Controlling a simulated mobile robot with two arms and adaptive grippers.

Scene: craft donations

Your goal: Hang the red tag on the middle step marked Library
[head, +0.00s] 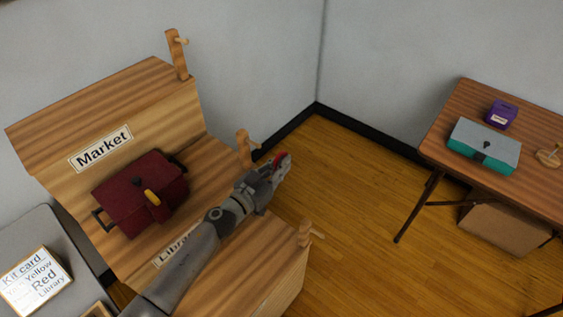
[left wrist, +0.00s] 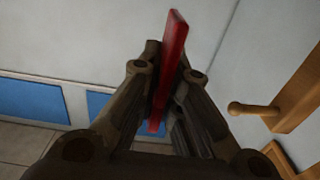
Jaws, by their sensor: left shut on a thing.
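The red tag (head: 283,158) is held in my left gripper (head: 274,171), off the right side of the stepped wooden stand. In the left wrist view the red tag (left wrist: 174,48) stands up between the closed fingers (left wrist: 165,95). The middle step (head: 205,165) carries a label marked Library (head: 174,250), partly hidden by my left arm. A wooden post with a peg (head: 244,148) rises at that step's right end, just left of the gripper. A wooden post with a round-ended peg (left wrist: 252,109) shows right of the fingers, apart from the tag. My right gripper is out of view.
A dark red case (head: 138,195) with a yellow piece (head: 152,197) sits on the middle step. Other peg posts stand at the top step (head: 177,52) and lower step (head: 305,233). A table (head: 455,105) with a teal-grey box (head: 484,145) stands right.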

